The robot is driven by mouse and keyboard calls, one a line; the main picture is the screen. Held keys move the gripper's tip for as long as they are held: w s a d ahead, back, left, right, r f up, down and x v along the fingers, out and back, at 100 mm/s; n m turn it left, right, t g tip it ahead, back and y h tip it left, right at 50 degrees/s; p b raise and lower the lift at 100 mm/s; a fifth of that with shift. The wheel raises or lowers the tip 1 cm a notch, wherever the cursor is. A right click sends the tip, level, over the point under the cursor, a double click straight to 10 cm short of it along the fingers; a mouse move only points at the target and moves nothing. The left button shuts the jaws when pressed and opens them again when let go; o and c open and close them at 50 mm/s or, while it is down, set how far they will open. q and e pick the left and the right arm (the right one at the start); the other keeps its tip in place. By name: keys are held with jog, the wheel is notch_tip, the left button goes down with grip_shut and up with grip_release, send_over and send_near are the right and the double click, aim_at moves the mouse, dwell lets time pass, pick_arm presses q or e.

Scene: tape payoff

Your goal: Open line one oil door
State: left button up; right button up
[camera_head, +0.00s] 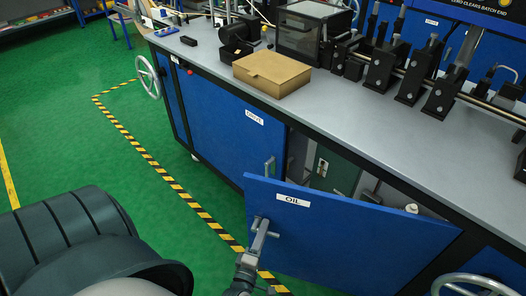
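The blue door labelled OIL (350,240) is part of the workbench front. It stands ajar, swung out from its left edge, with its right side against the cabinet. Its small grey handle (257,221) is near the door's left edge. My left gripper (262,232) reaches up from below and is at this handle, its fingers appearing closed on it. The fingertips are small and partly overlap the handle. Behind the door, part of the dark cabinet inside shows, with a green panel (333,170). My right gripper is not in view.
The closed DRIVE door (225,125) is left of the opening, with its own handle (270,167). A handwheel (148,76) sticks out at the far left; another (474,285) is at lower right. A cardboard box (271,73) sits on the bench. Green floor by the striped tape is clear.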

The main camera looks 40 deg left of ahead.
pick_arm(q)
jog(key=shift+s, duration=0.1)
